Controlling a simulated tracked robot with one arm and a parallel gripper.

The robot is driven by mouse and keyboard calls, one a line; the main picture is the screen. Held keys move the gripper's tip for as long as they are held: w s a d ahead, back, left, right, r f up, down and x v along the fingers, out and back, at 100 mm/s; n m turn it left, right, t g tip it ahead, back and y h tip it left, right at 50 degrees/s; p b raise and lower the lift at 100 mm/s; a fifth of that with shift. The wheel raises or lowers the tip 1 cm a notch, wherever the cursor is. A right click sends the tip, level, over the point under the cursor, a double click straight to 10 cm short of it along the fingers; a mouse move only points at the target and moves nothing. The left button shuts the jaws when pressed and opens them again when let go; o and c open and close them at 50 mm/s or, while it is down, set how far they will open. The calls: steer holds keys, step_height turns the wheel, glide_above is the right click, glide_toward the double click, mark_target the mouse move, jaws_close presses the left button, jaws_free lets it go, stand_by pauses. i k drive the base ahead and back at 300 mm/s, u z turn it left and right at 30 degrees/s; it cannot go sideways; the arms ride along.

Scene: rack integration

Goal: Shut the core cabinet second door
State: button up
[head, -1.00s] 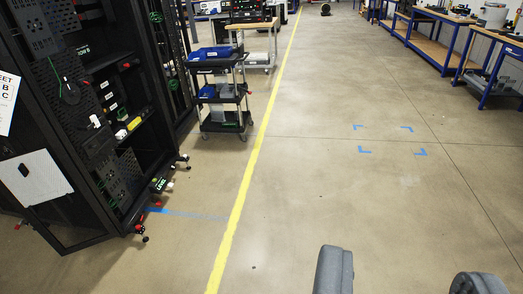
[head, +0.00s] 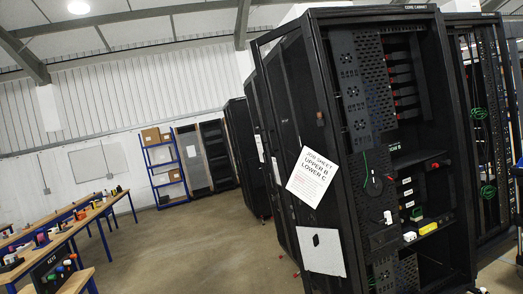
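The core cabinet (head: 375,13), a tall black rack named on its top edge, stands right of centre and leans in the tilted view. Its front is open, showing vented panels (head: 352,95), shelves and small coloured parts. A tall black framed panel (head: 290,110) runs along its left side. A job sheet (head: 312,177) reading "UPPER B LOWER C" and a white plate (head: 321,252) are on this left side. I cannot tell whether the panel is a door or the side wall. The cabinet's lower end is cut off. My gripper is out of view.
Another open rack (head: 485,120) with green cables stands close on the right. More dark cabinets (head: 243,155) stand behind. Workbenches (head: 70,228) line the left, and a blue shelf (head: 163,165) with boxes stands at the back wall. The floor (head: 200,250) between is clear.

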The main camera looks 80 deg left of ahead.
mark_target(312, 174)
steer(key=u, duration=2.2)
steer(key=i, duration=3.25)
steer(key=z, duration=0.95)
